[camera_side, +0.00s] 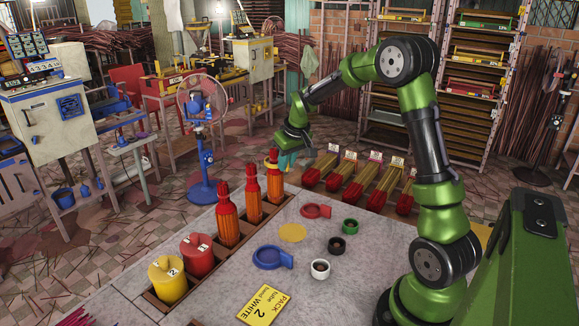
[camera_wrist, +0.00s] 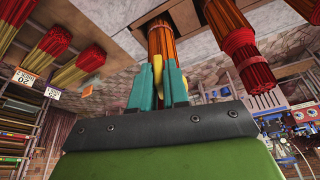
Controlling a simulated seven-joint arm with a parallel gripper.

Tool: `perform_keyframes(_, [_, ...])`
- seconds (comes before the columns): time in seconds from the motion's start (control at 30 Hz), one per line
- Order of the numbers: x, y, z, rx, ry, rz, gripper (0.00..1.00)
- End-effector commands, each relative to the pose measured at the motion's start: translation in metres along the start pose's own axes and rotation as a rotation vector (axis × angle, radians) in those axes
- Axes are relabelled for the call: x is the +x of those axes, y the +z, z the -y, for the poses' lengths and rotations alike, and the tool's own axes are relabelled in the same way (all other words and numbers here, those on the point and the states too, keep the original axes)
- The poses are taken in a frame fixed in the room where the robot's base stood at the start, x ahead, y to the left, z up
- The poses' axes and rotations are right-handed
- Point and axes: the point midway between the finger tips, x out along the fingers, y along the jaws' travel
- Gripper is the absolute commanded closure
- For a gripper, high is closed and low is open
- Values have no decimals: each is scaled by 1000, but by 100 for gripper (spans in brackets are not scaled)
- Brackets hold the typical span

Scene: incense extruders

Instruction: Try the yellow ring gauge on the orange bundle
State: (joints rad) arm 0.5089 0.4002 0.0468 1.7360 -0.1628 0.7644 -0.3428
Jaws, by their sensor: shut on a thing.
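My gripper (camera_side: 284,160) is at the far end of the row of upright bundles, close to the top of the farthest one. In the wrist view its teal fingers (camera_wrist: 159,88) are shut on a narrow yellow part, the yellow ring gauge (camera_wrist: 158,72). The orange bundle (camera_wrist: 160,38) is directly beyond the fingers and overlaps the gauge in that view; it also shows in the side view (camera_side: 274,186). Most of the gauge is hidden, so I cannot tell whether its ring is around the bundle or beside it.
Two more upright bundles (camera_side: 253,197) (camera_side: 228,222) share the slotted tray.

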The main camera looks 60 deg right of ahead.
Motion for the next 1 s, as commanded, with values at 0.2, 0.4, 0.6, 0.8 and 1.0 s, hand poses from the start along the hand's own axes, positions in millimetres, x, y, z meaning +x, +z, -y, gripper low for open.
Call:
perform_keyframes(0.2, [6, 2, 0, 0, 0, 0, 100])
perform_keyframes(0.4, [10, 4, 0, 0, 0, 1, 100])
perform_keyframes(0.6, [15, 5, 0, 0, 0, 0, 100])
perform_keyframes(0.8, [20, 7, 0, 0, 0, 0, 100])
perform_keyframes(1.0, [24, 9, 0, -1, 0, 0, 100])
